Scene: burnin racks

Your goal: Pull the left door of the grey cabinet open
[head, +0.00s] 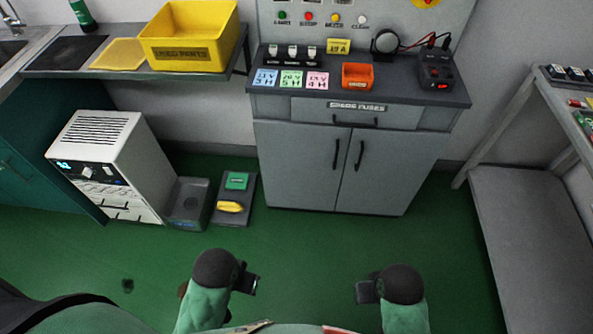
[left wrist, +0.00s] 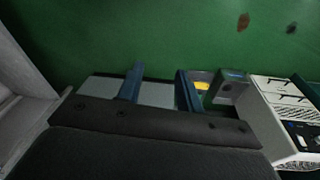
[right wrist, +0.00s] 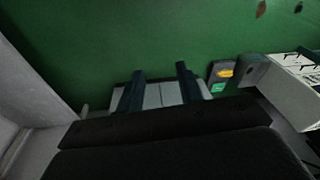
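The grey cabinet (head: 290,185) stands against the back wall with both doors shut. Its left door (head: 298,165) has a dark vertical handle (head: 336,154) near the middle seam, and the right door (head: 390,170) has a matching handle (head: 359,155). My left gripper (head: 252,284) is low in front of the cabinet, well apart from it. In the left wrist view its two fingers (left wrist: 158,88) are spread with nothing between them. My right gripper (head: 362,291) is also away from the cabinet. In the right wrist view its fingers (right wrist: 160,90) are apart and empty.
A drawer labelled "spare fuses" (head: 400,117) sits above the doors. A white unit (head: 130,165) and low grey boxes, one holding a yellow item (head: 230,207), stand on the floor to the left. A grey shelf (head: 530,220) is at right. Green floor before the cabinet is clear.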

